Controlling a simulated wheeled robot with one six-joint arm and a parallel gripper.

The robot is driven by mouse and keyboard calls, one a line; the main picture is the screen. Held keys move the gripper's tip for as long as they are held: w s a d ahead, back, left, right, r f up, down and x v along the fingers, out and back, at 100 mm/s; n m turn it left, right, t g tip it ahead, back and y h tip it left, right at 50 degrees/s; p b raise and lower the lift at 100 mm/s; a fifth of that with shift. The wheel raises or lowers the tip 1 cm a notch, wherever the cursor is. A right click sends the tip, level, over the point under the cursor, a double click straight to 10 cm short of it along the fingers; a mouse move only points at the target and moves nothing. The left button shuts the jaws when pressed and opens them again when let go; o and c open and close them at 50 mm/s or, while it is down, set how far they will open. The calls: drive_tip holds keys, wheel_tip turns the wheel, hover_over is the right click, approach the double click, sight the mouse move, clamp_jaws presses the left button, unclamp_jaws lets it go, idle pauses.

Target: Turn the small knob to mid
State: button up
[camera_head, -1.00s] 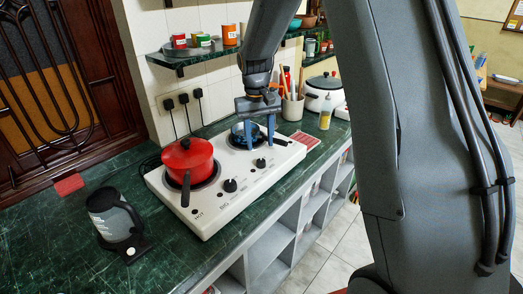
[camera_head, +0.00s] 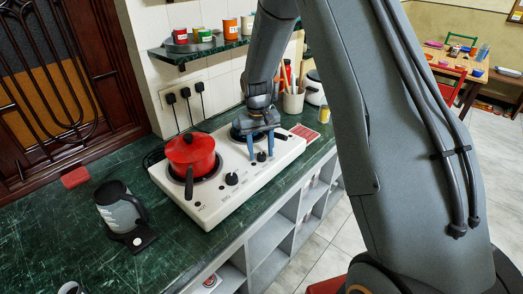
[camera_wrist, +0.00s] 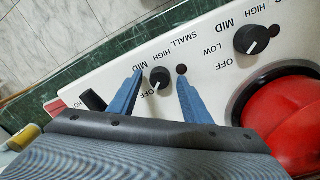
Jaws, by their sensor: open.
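The small knob (camera_head: 261,156) is a black dial on the front of the white two-burner stove (camera_head: 207,210), to the right of a larger black knob (camera_head: 232,179). In the wrist view the small knob (camera_wrist: 159,77) has its white mark toward the upside-down OFF label; MID and HIGH are printed near it. My gripper (camera_head: 260,153) is over the front of the stove. It is open, with one blue finger on each side of the small knob in the wrist view (camera_wrist: 160,76). Whether either finger touches the knob, I cannot tell.
A red lidded pot (camera_head: 190,153) stands on the left burner, its handle toward the front. A dark kettle (camera_head: 118,212) stands at the left on the green counter (camera_head: 75,230). A utensil holder (camera_head: 293,102) is behind the stove, under a shelf of jars (camera_head: 205,48).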

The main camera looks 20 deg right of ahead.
drive_tip(key=shift+d, duration=0.1)
drive_tip(key=c, duration=1)
drive_tip(key=shift+c, duration=0.2)
drive_tip(key=shift+m, duration=0.4)
drive_tip(key=m+b, duration=0.1)
drive_tip(key=m, duration=0.2)
drive_tip(key=shift+w+m+b, duration=0.1)
drive_tip(key=shift+m+b, duration=0.2)
drive_tip(key=shift+m, duration=0.1)
drive_tip(key=m+b, duration=0.1)
drive_tip(key=m, duration=0.4)
drive_tip(key=m+b, duration=0.1)
drive_tip(key=m, duration=0.4)
drive_tip(key=shift+m+g, duration=0.3)
drive_tip(key=shift+m, duration=0.1)
drive_tip(key=m, duration=0.4)
drive_tip(key=shift+w+r+y, duration=0.1)
drive_tip(key=shift+y, duration=0.2)
drive_tip(key=shift+m, duration=0.3)
